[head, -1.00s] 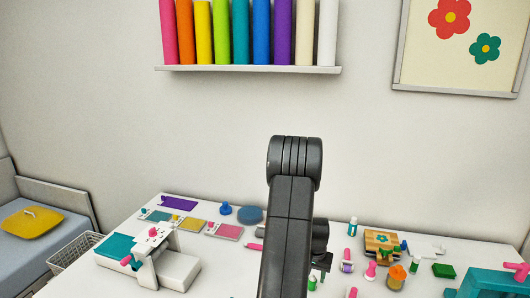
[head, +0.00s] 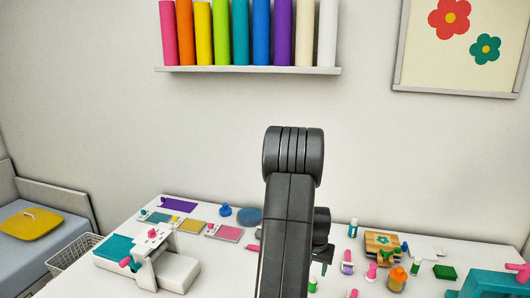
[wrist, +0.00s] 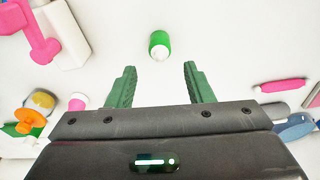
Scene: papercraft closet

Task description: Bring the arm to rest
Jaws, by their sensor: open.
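My arm (head: 289,220) rises through the middle of the head view, over the white table. My gripper (wrist: 158,88) shows in the wrist view with its two green fingers spread apart and nothing between them. A green bottle with a white cap (wrist: 160,45) lies beyond the fingertips on the white tabletop, apart from them. In the head view the fingers are mostly hidden behind my arm.
On the table (head: 215,268), a white die-cutting machine (head: 160,258) stands at left. Ink pads (head: 223,233) lie behind it. A wooden block (head: 381,243), an orange-capped bottle (head: 397,278) and a teal box (head: 490,284) are at right. A shelf of coloured rolls (head: 250,70) hangs above.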

